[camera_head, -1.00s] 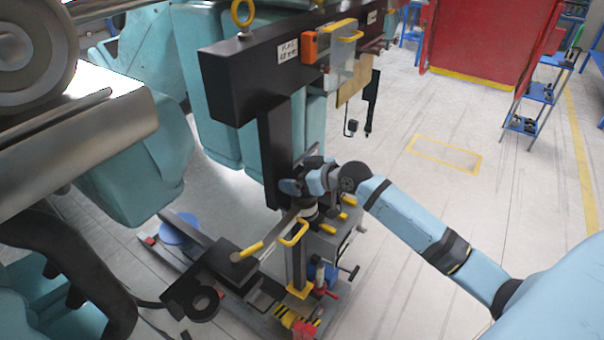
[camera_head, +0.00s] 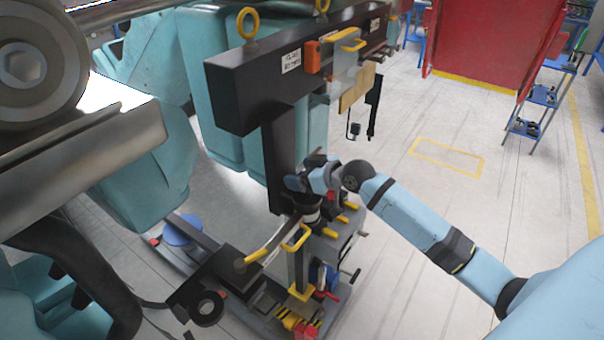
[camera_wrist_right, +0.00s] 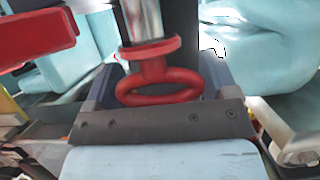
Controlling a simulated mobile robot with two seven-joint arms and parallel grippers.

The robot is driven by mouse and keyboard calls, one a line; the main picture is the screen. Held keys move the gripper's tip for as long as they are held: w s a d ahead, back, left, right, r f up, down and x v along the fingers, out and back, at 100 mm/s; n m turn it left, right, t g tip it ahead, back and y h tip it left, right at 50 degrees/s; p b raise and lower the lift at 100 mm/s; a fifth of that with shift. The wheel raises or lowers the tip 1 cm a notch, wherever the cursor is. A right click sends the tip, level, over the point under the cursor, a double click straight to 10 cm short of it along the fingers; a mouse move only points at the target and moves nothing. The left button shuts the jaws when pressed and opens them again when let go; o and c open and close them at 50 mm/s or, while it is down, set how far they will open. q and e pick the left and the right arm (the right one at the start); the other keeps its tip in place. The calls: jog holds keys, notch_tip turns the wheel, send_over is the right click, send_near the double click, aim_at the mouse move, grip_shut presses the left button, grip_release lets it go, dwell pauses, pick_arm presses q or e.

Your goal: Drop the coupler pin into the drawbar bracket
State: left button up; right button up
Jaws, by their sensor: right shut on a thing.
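The coupler pin (camera_wrist_right: 160,75) shows in the right wrist view, with a red ring handle, a red collar and a bright metal shaft running up out of the picture. My right gripper (camera_wrist_right: 160,95) is shut on it around the ring end. The pin's far end is out of that view. In the head view my right gripper (camera_head: 308,182) is beside the dark upright post, above the low cart; the pin is too small to make out there. My left gripper is not in view.
A black hoist beam (camera_head: 260,92) on a dark post stands just behind my right gripper. The cart with yellow handles (camera_head: 297,238) lies below it. Teal train bodies (camera_head: 215,120) crowd the left. The floor (camera_head: 430,220) to the right is open.

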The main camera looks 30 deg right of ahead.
jog(key=shift+r+p, duration=0.45)
jog(key=shift+r, duration=4.45)
